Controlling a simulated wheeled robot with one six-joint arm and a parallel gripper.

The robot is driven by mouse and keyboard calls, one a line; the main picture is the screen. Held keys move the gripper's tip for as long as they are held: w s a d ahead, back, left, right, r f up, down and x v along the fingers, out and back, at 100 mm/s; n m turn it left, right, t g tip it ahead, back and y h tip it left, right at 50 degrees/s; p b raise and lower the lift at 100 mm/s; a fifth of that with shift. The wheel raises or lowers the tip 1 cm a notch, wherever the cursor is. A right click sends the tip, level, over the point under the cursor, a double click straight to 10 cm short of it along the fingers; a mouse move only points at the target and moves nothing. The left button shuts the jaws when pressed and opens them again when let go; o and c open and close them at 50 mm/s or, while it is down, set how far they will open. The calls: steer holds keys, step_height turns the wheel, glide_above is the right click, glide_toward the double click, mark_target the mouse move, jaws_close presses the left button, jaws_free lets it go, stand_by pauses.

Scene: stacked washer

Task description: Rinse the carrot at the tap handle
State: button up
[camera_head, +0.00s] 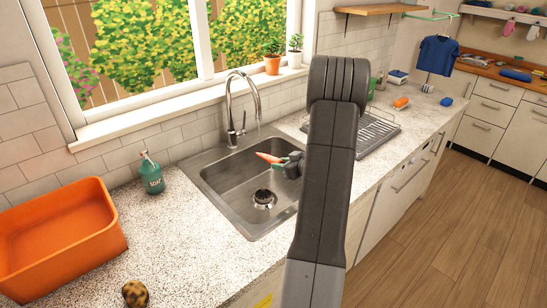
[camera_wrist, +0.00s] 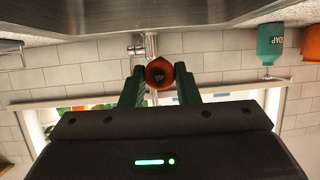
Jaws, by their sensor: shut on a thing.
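An orange carrot (camera_head: 268,157) is held over the sink basin (camera_head: 222,178), with its tip pointing left. My gripper (camera_head: 286,163) is shut on its thick end, partly hidden by my arm. In the wrist view the carrot's round end (camera_wrist: 158,74) shows between the two dark green fingers of my gripper (camera_wrist: 159,85). The chrome tap (camera_head: 232,100) stands at the back of the sink, its spout curving over the basin. In the head view the carrot appears below the spout end. The tap's side handle (camera_head: 241,131) is by its base. I cannot tell clearly whether water runs.
A green soap bottle (camera_head: 152,176) and an orange tub (camera_head: 60,240) stand left of the sink. A dish rack (camera_head: 372,134) is at right, partly behind my arm. Potted plants (camera_head: 272,64) line the windowsill. A small brown mottled object (camera_head: 135,293) lies at the counter's front.

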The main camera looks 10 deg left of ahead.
steer(key=shift+s+d+b, duration=0.15)
steer(key=shift+s+b, duration=0.05)
steer(key=shift+s, duration=1.05)
steer(key=shift+s+d+b, duration=0.15)
steer(key=shift+s+b, duration=0.05)
steer(key=shift+s, duration=1.05)
steer(key=s+r+p, duration=0.2)
steer(key=s+r, duration=0.2)
steer(key=s, duration=0.1)
steer(key=shift+d, duration=0.3)
steer(key=shift+d, duration=0.1)
